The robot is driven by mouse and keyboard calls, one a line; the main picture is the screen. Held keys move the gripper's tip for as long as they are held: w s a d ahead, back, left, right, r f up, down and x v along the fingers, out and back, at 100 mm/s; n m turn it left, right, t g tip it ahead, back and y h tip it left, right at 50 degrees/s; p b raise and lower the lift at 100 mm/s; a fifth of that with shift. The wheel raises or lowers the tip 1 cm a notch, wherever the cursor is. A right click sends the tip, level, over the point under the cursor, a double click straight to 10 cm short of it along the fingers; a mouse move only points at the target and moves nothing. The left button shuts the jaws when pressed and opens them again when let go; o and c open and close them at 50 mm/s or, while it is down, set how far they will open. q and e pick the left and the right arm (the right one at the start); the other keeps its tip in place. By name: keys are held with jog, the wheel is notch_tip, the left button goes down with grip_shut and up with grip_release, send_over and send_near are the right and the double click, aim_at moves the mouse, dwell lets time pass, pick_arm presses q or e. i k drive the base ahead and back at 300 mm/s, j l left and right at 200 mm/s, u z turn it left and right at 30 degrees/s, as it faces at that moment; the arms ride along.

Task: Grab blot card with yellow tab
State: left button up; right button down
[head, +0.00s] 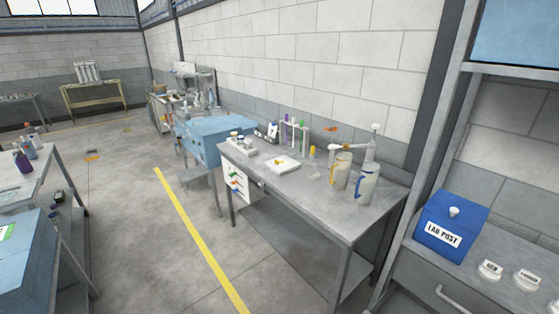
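A white panel or set of cards (237,188) hangs at the near left edge of the grey metal table (330,212). It carries small coloured marks, with green, orange and yellow among them. They are too small for me to tell which is a blot card with a yellow tab. A white tray or pad (282,164) with a small yellowish item lies on the tabletop. Neither of my grippers is in view.
Two jugs (364,186) with pumps, a rack of coloured tubes (293,133) and a yellow-capped bottle (312,157) stand on the table. A blue LAB POST box (450,228) is at right. The floor left of the table is open, with a yellow line (200,238).

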aim_at(281, 162)
jog(key=u, duration=0.6)
jog(key=i+u, duration=0.2)
jog(key=i, duration=0.7)
jog(key=i+u, duration=0.25)
jog(key=i, duration=2.15)
jog(key=i+z, duration=0.4)
jog(key=i, duration=0.4)
